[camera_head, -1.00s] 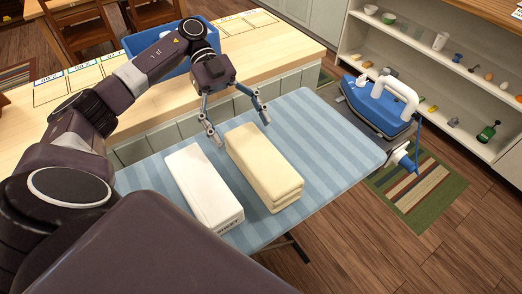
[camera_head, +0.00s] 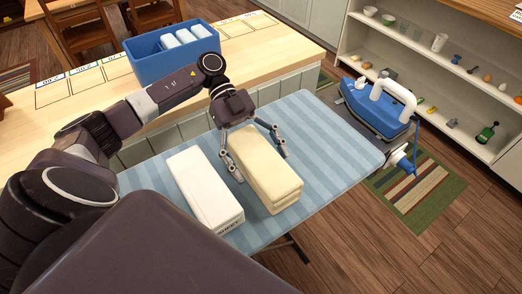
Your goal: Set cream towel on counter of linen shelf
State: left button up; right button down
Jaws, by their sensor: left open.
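A folded cream towel (camera_head: 268,178) lies on the blue striped ironing board (camera_head: 325,150). A white folded item with dark lettering on its end (camera_head: 203,190) lies just left of it. My left gripper (camera_head: 261,167) is open over the far end of the cream towel, one finger at each side of it. I cannot tell whether the fingers touch the towel. My right gripper is not in view. A white shelf unit with small items (camera_head: 420,75) stands at the upper right; I cannot tell whether it is the linen shelf.
A blue iron (camera_head: 375,108) stands at the board's right end. Behind the board is a wooden counter (camera_head: 270,45) with cards and a blue bin (camera_head: 160,65) holding white rolls. A striped rug (camera_head: 415,190) lies on the floor. The board's right half is clear.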

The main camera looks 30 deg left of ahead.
pick_arm(q)
jog(key=shift+c, duration=0.3)
jog(key=c, duration=1.3)
jog(key=shift+c, duration=1)
jog(key=shift+r, duration=0.15)
